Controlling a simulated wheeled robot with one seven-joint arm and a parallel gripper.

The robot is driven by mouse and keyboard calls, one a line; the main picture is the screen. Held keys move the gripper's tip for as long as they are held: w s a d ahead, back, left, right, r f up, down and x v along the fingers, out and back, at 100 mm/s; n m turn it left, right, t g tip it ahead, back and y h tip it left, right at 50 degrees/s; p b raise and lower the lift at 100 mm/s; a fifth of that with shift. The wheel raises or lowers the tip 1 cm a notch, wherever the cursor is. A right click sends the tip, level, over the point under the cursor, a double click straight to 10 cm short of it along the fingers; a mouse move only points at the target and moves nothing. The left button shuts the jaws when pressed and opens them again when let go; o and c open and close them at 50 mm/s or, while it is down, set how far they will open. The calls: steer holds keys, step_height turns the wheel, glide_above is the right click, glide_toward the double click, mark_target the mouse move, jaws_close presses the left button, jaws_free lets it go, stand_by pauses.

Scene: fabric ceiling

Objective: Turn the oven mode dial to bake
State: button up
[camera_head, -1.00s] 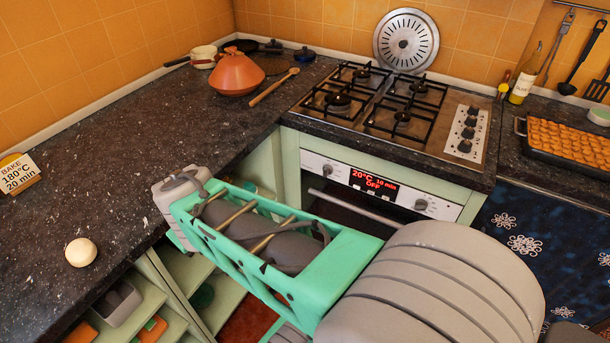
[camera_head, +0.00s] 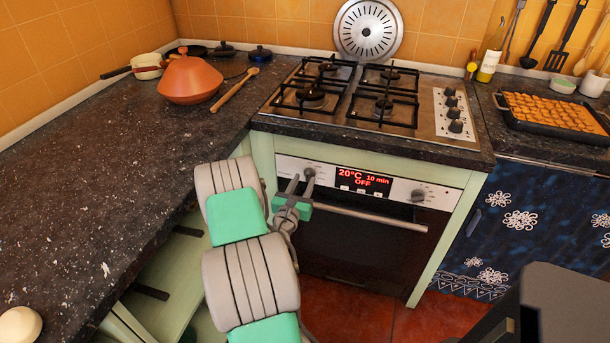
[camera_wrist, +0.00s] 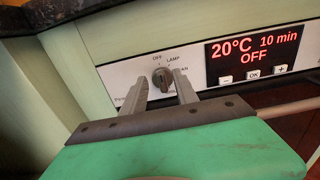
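The oven (camera_head: 350,245) has a white panel with a red display (camera_head: 363,183) reading 20°C, 10 min and OFF. The mode dial (camera_wrist: 163,79) is a small grey knob left of the display, with OFF and LAMP marked above it. Other labels are partly covered by my fingers, and I cannot read a bake mark. My gripper (camera_head: 300,177) is in front of the panel's left part. In the wrist view its fingers (camera_wrist: 160,86) are apart, one on each side of the dial. I cannot tell whether they touch it.
Another knob (camera_head: 418,196) sits right of the display. The oven handle (camera_head: 375,218) runs below the panel, close to my gripper. The dark counter edge (camera_head: 370,149) overhangs above, under the gas hob (camera_head: 425,128). Open green drawers or shelves (camera_head: 165,270) stand at the left.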

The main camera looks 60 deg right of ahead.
mark_target(309, 175)
steer(key=shift+w+d, duration=0.2)
steer(key=shift+d, duration=1.25)
steer(key=shift+c, duration=0.4)
jaws_close()
